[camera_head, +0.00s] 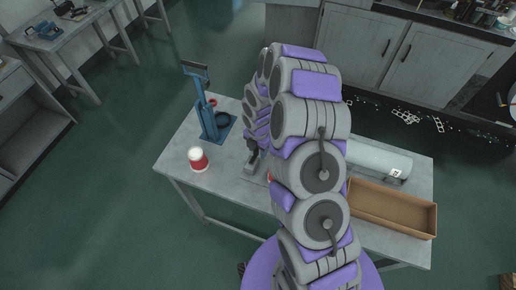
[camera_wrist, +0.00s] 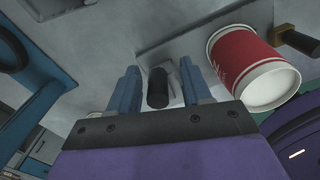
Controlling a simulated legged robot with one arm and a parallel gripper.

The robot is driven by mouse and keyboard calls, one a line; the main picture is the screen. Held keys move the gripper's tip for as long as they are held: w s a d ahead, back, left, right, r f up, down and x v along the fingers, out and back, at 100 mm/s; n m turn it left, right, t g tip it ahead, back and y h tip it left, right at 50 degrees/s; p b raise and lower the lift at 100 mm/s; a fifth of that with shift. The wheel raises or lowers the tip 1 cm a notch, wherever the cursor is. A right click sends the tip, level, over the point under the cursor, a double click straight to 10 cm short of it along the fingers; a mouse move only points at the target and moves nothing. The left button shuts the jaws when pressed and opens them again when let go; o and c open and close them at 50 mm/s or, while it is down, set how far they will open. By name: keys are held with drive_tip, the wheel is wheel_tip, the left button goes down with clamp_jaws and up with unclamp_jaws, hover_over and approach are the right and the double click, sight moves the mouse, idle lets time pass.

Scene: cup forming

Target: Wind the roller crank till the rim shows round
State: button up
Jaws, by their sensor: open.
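My gripper (camera_wrist: 158,82) is open in the wrist view, with its two blue-grey fingers apart. A black knob (camera_wrist: 157,90), apparently the crank handle, shows between the fingers beside a pale grey metal part (camera_wrist: 187,76). I cannot tell whether either finger touches the knob. A red and white paper cup (camera_wrist: 248,62) lies tilted just right of the fingers, its white end facing me. Whether its rim is round is not clear.
A blue lever press (camera_head: 209,118) stands at the table's back left. Another red and white cup (camera_head: 199,159) stands in front of it. A long pale cylinder (camera_head: 375,158) and an open cardboard box (camera_head: 392,208) lie on the right of the grey table (camera_head: 178,170).

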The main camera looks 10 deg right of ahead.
drive_tip(key=shift+a, duration=0.45)
drive_tip(key=shift+c, duration=0.5)
drive_tip(key=shift+a, duration=0.25)
drive_tip(key=c, duration=0.3)
drive_tip(key=shift+d, duration=0.45)
clamp_jaws()
drive_tip(key=shift+s+d+m+b, duration=0.1)
drive_tip(key=shift+s+m+b, duration=0.25)
drive_tip(key=shift+m, duration=0.55)
